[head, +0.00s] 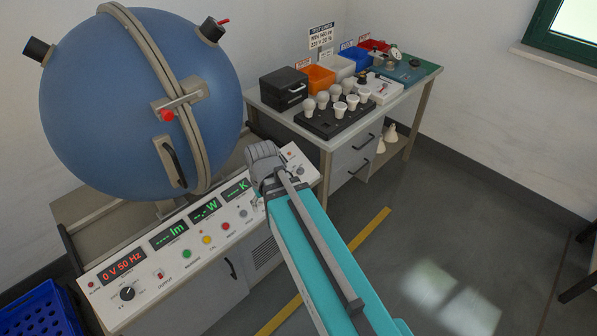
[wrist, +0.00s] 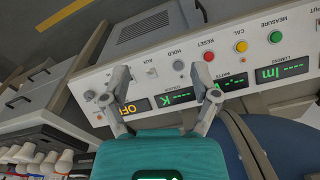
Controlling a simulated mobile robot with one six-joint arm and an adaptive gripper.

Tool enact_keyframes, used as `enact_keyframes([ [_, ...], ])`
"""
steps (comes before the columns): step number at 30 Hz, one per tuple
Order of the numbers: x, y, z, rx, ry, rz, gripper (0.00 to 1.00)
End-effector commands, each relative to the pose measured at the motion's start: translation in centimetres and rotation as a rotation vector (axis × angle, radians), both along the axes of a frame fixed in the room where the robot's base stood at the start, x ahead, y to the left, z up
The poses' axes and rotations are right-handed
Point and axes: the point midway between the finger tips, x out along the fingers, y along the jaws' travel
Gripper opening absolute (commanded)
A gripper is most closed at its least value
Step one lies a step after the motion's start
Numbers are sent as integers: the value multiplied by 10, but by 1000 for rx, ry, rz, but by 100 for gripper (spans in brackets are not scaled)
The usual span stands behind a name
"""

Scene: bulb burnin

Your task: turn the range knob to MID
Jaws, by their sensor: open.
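My gripper (wrist: 161,80) is open and empty, its two fingers spread above the white console panel (wrist: 150,65). In the head view my gripper (head: 264,165) is over the right part of the console. A small grey knob (wrist: 89,95) shows left of my left finger in the wrist view. The panel around it is partly hidden by that finger. A black knob with a dial (head: 127,293) is at the console's left end, far from my gripper. The labels are too small to tell which is the range knob, and no MID mark is legible.
Green displays (head: 169,235) and several coloured buttons (head: 207,240) line the console. A large blue sphere (head: 130,95) stands behind it. A bench with a black bulb tray (head: 330,128) is at the back right.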

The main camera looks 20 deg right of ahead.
Motion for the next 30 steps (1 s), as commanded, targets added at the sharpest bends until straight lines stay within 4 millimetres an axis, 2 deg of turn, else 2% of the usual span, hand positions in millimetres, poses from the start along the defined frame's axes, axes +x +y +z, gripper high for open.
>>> enact_keyframes([
  [1, 12, -17, -5, 6, -9, 3, 78],
  [8, 68, -63, -21, 52, -86, 80, 78],
  [12, 109, -106, -31, 72, -156, 145, 78],
  [18, 158, -173, -43, 78, -262, 227, 78],
  [24, 185, -226, -48, 63, -338, 286, 78],
  [30, 193, -248, -49, 54, -370, 312, 78],
])
